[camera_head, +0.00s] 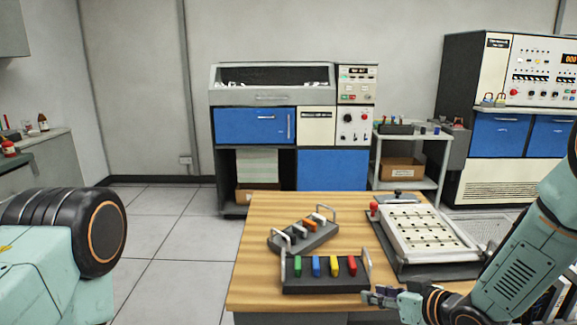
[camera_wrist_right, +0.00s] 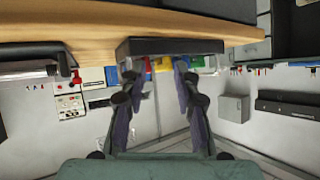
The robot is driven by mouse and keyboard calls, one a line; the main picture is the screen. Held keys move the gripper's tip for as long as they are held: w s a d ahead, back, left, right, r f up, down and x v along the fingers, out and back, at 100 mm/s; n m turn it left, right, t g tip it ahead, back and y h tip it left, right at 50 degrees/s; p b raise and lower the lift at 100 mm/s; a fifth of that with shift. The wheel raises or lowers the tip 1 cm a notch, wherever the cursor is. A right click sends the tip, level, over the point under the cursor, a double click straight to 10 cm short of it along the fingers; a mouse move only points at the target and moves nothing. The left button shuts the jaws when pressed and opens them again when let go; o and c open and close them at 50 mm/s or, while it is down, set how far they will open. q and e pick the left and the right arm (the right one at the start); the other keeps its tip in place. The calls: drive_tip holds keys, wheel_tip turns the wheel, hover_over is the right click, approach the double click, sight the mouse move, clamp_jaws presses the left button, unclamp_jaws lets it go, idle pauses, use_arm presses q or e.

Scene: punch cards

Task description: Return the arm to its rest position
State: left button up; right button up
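My right gripper (camera_head: 383,296) is at the front edge of the wooden table, just right of the front dark tray in the head view. In the right wrist view my right gripper (camera_wrist_right: 156,78) has its two fingers apart, with nothing held between them. The dark tray (camera_wrist_right: 170,46) shows just beyond the fingertips; whether they touch it I cannot tell. My right arm (camera_head: 520,265) reaches in from the right. My left gripper is out of view; only part of my left arm (camera_head: 60,250) shows at the left.
The wooden table (camera_head: 255,220) holds a front tray (camera_head: 325,285) with green, blue, yellow and red pieces, a second handled tray (camera_head: 303,237) behind it, and a white card-punch panel (camera_head: 425,232) on a dark base. Blue-fronted machines stand behind. The floor left of the table is clear.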

drive_tip(key=s+d+f+m+g+h, duration=0.1)
drive_tip(key=s+f+m+g+h, duration=0.15)
drive_tip(key=s+f, duration=0.65)
drive_tip(key=s+d+f+m+g+h, duration=0.15)
drive_tip(key=s+f+g, duration=0.35)
drive_tip(key=s, duration=0.8)
drive_tip(key=s+f+m+g+h, duration=0.1)
drive_tip(key=s+f+g+h, duration=0.1)
drive_tip(key=s, duration=1.5)
drive_tip(key=shift+d+f+g, duration=0.35)
drive_tip(key=shift+f, duration=0.5)
drive_tip(key=shift+s, duration=0.15)
